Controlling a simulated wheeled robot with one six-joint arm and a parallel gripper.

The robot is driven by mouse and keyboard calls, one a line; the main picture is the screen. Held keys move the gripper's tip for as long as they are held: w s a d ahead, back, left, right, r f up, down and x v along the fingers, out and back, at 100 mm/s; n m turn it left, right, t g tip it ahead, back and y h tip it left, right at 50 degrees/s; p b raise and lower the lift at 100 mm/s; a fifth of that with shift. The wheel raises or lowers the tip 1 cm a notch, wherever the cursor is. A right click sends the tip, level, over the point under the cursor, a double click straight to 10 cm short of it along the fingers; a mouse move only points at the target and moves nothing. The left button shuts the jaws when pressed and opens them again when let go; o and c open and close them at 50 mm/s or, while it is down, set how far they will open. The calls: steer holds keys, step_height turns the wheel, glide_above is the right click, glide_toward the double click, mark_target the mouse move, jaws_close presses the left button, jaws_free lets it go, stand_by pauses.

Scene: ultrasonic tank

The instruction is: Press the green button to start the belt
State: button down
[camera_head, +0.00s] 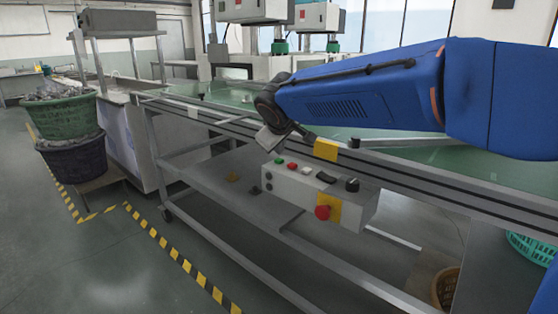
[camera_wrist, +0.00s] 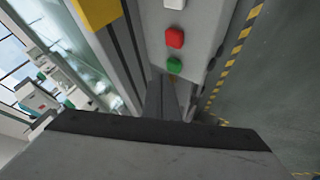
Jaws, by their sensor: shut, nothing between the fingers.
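The green button (camera_head: 279,161) is at the left end of the top of a grey control box (camera_head: 292,190) fixed to the side of the belt table. In the wrist view the green button (camera_wrist: 174,66) is just beyond the gripper body, beside the red button (camera_wrist: 174,37). My gripper (camera_head: 268,139) is shut and empty. It hangs just above and slightly left of the green button in the head view, and appears apart from it.
A white button (camera_head: 306,171), a black knob (camera_head: 352,184) and a red emergency stop (camera_head: 322,212) on a yellow plate are also on the box. A yellow block (camera_head: 326,149) is on the belt rail behind. The lower shelf (camera_head: 215,175) is below.

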steer(key=shift+f, duration=0.2)
steer(key=shift+f, duration=0.25)
